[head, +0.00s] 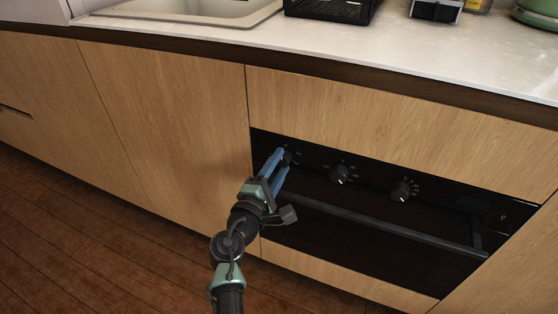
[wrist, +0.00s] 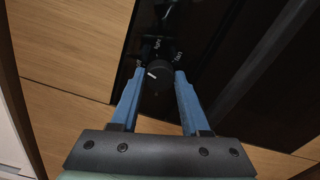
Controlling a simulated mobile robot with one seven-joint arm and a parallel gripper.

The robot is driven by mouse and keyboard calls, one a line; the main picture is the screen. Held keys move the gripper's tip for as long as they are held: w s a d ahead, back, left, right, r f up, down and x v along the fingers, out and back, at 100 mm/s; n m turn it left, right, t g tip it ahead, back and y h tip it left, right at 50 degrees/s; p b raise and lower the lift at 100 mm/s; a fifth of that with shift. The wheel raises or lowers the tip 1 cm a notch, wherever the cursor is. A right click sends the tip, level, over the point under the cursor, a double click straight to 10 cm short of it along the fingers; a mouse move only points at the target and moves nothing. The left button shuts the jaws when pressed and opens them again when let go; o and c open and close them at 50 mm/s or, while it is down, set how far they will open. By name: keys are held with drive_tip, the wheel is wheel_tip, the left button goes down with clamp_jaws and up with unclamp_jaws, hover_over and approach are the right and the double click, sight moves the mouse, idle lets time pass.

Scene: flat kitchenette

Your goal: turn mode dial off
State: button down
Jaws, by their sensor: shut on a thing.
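The oven's black front panel (head: 440,199) carries three round black dials in a row in the head view. The left dial (head: 287,157) is partly hidden by my gripper (head: 281,159). In the wrist view this dial (wrist: 158,75) sits between the two blue fingers of my gripper (wrist: 157,77), with a white pointer mark toward its left side. The fingers are shut on its sides. I cannot tell which dial is named the mode dial.
The middle dial (head: 339,174) and right dial (head: 401,191) are untouched. The oven's handle bar (head: 380,226) runs below the dials, near my gripper. Wooden cabinet fronts (head: 150,120) surround the oven. The pale countertop (head: 400,55) above holds a sink and several items.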

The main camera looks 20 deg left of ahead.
drive_tip(key=shift+n+p, duration=0.45)
drive_tip(key=shift+n, duration=0.75)
drive_tip(key=shift+c, duration=2)
unclamp_jaws()
drive_tip(key=shift+s, duration=0.1)
drive_tip(key=s+p, duration=0.3)
drive_tip(key=s, duration=1)
drive_tip(key=shift+a, duration=0.25)
drive_tip(key=shift+w, duration=0.1)
